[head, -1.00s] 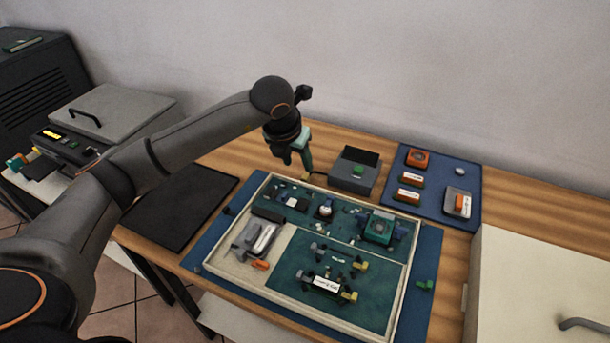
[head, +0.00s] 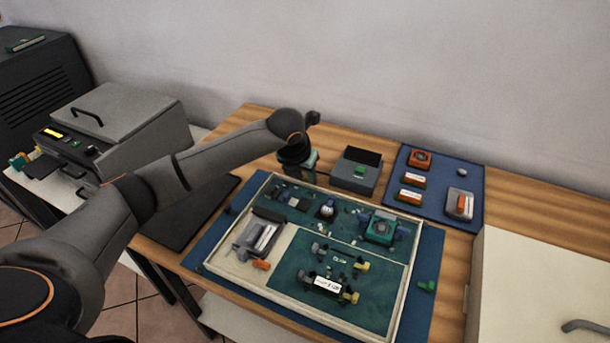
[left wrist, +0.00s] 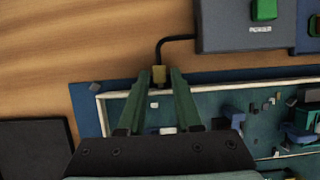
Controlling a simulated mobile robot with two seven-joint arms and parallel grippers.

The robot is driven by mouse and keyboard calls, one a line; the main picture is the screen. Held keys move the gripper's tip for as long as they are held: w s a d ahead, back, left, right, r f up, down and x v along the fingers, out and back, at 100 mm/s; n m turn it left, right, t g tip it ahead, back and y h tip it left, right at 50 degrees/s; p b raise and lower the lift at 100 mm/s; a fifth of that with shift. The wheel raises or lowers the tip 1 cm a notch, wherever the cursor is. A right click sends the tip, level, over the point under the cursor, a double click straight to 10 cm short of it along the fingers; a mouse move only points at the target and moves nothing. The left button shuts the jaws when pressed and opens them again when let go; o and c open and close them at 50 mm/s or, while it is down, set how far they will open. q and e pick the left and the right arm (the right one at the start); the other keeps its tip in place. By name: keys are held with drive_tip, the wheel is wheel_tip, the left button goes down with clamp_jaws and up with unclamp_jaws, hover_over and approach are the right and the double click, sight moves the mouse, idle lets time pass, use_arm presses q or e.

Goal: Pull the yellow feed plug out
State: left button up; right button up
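The yellow feed plug (left wrist: 158,74) shows in the left wrist view at the far rim of the framed board (left wrist: 120,95). A black cable (left wrist: 172,39) runs from it to the grey power box (left wrist: 243,38). In the head view my left gripper (head: 298,173) is low at the board's back left corner and hides the plug. My right gripper is in neither current view.
The power box (head: 354,174) with a green switch stands behind the board. A blue mat (head: 437,193) with orange parts lies to its right. The board carries several connectors and small modules. A black mat (head: 184,213) lies left, and a pale lidded box (head: 540,275) stands right.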

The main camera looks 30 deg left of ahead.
use_arm(q)
clamp_jaws()
